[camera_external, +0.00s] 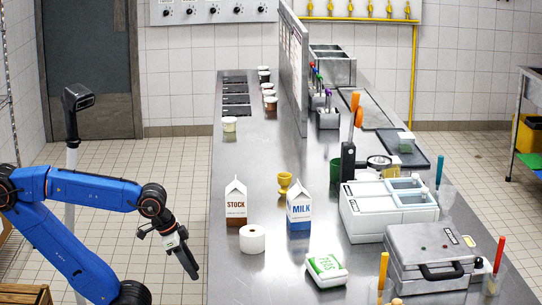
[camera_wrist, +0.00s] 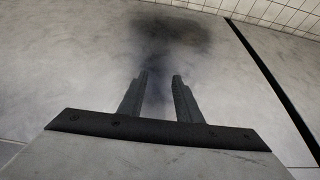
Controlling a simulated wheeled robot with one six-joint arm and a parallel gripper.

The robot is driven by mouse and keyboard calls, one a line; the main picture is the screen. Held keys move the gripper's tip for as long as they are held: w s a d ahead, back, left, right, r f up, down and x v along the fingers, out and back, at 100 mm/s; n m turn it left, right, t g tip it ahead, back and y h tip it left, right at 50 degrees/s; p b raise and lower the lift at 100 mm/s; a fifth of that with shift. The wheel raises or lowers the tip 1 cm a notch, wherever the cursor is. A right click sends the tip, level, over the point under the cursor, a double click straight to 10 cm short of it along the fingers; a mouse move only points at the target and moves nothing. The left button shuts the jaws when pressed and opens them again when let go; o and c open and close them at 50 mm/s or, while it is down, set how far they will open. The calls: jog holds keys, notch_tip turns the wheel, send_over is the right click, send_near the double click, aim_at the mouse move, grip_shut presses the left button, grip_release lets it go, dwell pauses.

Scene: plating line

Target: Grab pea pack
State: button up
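The pea pack (camera_external: 326,268) is a white pack with green ends and green lettering. It lies flat on the near part of the steel table in the external view. My gripper (camera_external: 193,275) hangs left of the table's left edge, pointing down, well apart from the pack. In the wrist view my gripper (camera_wrist: 160,76) shows two dark fingers with a gap between them and nothing in the gap. The pack is not in the wrist view, where a grey surface with a dark blurred patch fills most of the picture.
The table (camera_external: 236,283) is bare at the near left.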

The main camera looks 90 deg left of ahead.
dwell(0.3)
jog(key=o, duration=1.3)
notch_tip(320, 180, up, 39)
jog(key=m+g+h, duration=0.4)
jog(key=m+h, duration=0.1)
jog(key=m, duration=1.1)
send_over(327, 264)
jog(key=a, duration=0.2)
notch_tip(327, 264, down, 16)
jog(key=shift+s+a+f, duration=0.1)
jog(key=shift+x, duration=2.8)
